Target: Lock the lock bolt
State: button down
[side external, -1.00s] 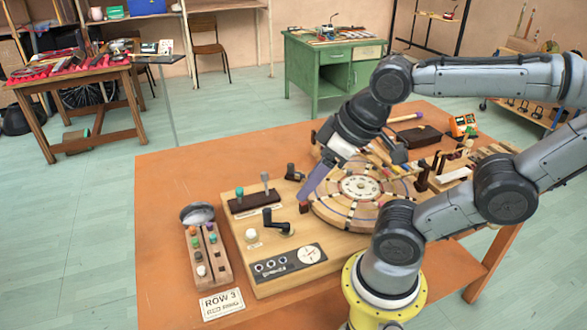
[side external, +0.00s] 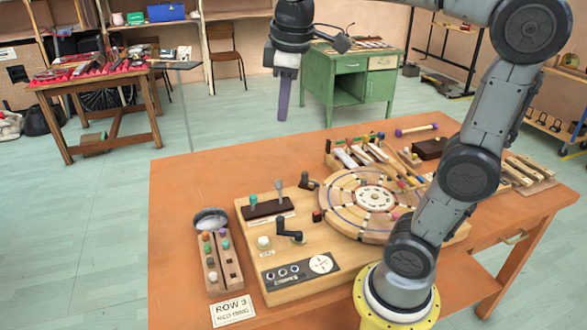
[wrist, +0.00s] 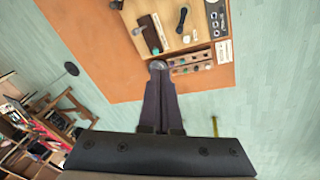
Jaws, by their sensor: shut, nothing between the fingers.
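My gripper (side external: 283,112) is high above the far left part of the orange table, with its purple fingers pointing down, shut and empty. In the wrist view the fingers (wrist: 158,90) are together, touching nothing. The wooden board (side external: 340,268) carries a black crank handle (side external: 290,235), a black knobbed fitting (side external: 308,182) at its far edge and a small dark red block (side external: 317,215) beside the round disc (side external: 345,222). I cannot tell for certain which of these is the lock bolt, or whether it is locked.
A dark strip with two levers (side external: 268,209) sits on the board. A wooden rack of coloured pegs (side external: 213,274) and a ROW 3 card (side external: 233,310) lie to the left. Wooden bars and a dark box (side external: 430,148) are at the back. The table's far left (side external: 195,180) is clear.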

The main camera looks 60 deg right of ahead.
jog(key=w+d+f+g, duration=0.2)
jog(key=w+d, duration=0.4)
jog(key=w, duration=0.2)
jog(key=w+d+f+g, duration=0.2)
jog(key=w+d+f, duration=0.1)
jog(key=d+f, duration=0.4)
jog(key=w+d+f+m+g, duration=0.1)
jog(key=w+d+f, duration=0.3)
jog(key=f, duration=0.6)
jog(key=d+g, duration=0.1)
jog(key=d, duration=0.1)
jog(key=shift+w+d+f+m+g+y, duration=0.15)
jog(key=shift+d+f+m+g+y, duration=0.15)
jog(key=shift+d+y, duration=0.1)
jog(key=s+d+f, duration=0.1)
jog(key=s+f, duration=0.6)
jog(key=f, duration=0.2)
jog(key=shift+s+d+f, duration=0.15)
jog(key=shift+s+d, duration=0.1)
jog(key=shift+s, duration=0.05)
